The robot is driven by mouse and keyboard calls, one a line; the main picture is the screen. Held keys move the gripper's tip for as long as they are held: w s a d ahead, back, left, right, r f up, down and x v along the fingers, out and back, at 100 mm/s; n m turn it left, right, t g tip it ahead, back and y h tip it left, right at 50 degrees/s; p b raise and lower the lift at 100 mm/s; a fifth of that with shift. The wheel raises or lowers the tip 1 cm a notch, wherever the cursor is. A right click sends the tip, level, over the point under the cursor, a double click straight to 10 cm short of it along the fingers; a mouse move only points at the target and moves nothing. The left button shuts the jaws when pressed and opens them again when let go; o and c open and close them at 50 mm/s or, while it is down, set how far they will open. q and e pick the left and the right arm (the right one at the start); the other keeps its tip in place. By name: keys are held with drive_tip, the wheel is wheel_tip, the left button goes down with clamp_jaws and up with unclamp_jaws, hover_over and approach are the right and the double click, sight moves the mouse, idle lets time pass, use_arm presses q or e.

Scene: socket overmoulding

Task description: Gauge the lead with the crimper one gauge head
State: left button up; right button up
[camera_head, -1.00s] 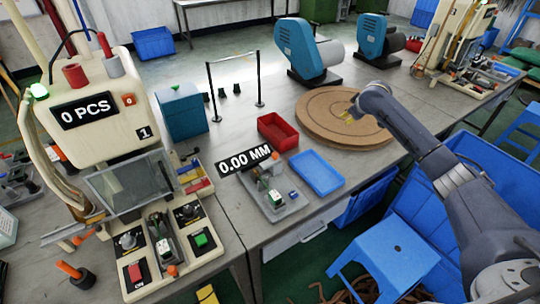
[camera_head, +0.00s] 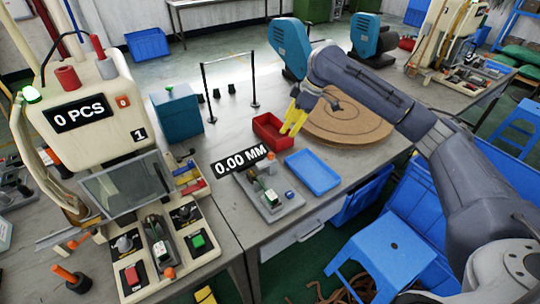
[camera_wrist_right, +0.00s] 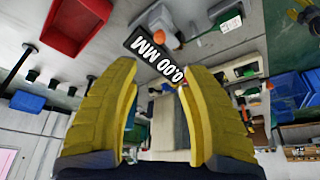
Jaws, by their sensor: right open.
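Crimper one (camera_head: 90,120) is the cream machine at the left, marked 1 and reading 0 PCS. The gauge head (camera_head: 268,194) is on a grey plate beside it, with a white body, green part and orange knob. Its display (camera_head: 241,159) reads 0.00 MM and shows upside down in the right wrist view (camera_wrist_right: 155,54). My right gripper (camera_head: 291,122) is open above the red bin, its yellow fingers (camera_wrist_right: 155,105) apart with nothing between them. I cannot make out a lead for certain. A yellow piece (camera_head: 205,295) at the bottom edge looks like my left gripper, mostly out of frame.
A red bin (camera_head: 262,130) and blue tray (camera_head: 313,178) stand beside the gauge. A round brown board (camera_head: 350,128) lies behind my right forearm. A thin black-posted frame (camera_head: 254,75) and teal box (camera_head: 177,118) stand farther back. A blue stool (camera_head: 382,255) stands in front.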

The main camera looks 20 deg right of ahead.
sight(272, 153)
drive_tip(key=x, duration=1.6)
drive_tip(key=shift+w+f, duration=0.15)
drive_tip(key=shift+c, duration=0.6)
clamp_jaws()
drive_tip(key=shift+a, duration=0.1)
